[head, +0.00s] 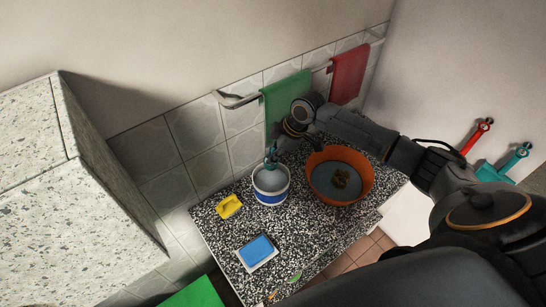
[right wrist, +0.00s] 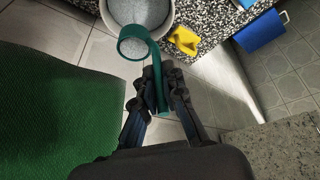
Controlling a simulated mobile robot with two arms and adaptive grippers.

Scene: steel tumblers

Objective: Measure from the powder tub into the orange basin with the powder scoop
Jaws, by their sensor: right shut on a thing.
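The powder tub (head: 271,197), white with a blue band, stands on the speckled counter. Grey-white powder shows inside it, and the tub is also at the top of the right wrist view (right wrist: 168,20). My right gripper (head: 275,150) is above the tub's back rim, shut on the teal powder scoop's handle (right wrist: 158,80). The scoop's round bowl (right wrist: 140,36) is over the tub in the right wrist view, with grey inside; I cannot tell whether that is powder. The orange basin (head: 362,188) stands right of the tub, with brownish lumps on its grey-blue inside. My left gripper is out of view.
A yellow object (head: 229,206) lies left of the tub, and a blue-topped white item (head: 257,252) lies in front. Green (head: 287,98) and red (head: 349,74) towels hang on the wall behind. A stone-topped block (head: 95,190) stands at the left.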

